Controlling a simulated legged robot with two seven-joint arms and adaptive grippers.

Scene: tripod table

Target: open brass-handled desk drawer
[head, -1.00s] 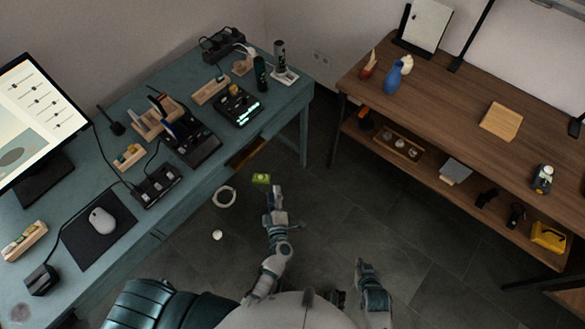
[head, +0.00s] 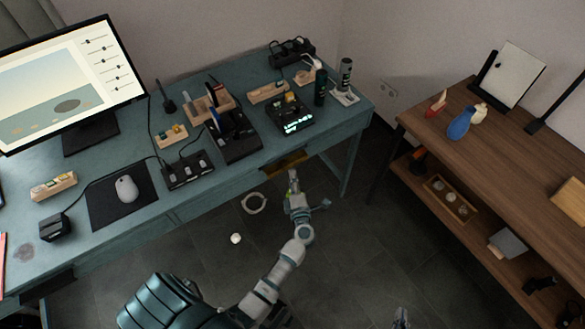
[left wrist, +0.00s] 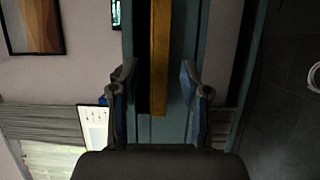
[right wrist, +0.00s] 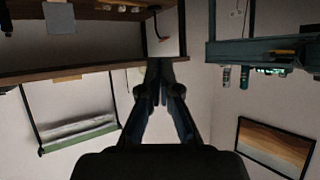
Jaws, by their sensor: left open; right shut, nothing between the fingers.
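The teal desk (head: 215,195) has a brass-coloured strip (head: 285,161) on its front, below the right part of the top; I take it for the drawer's handle. My left gripper (head: 293,178) is just in front of and below it, pointing at the desk. In the left wrist view the brass strip (left wrist: 160,45) runs upright between the spread, open fingers (left wrist: 157,80); I see no contact. The drawer's outline is hard to make out. My right gripper (head: 401,315) is low at the bottom edge, away from the desk. In the right wrist view its fingers (right wrist: 160,75) are shut and empty.
The desktop holds a monitor (head: 68,85), a mouse (head: 126,188) and several devices. A wooden shelf table (head: 480,185) stands at right. Dark floor between them is open.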

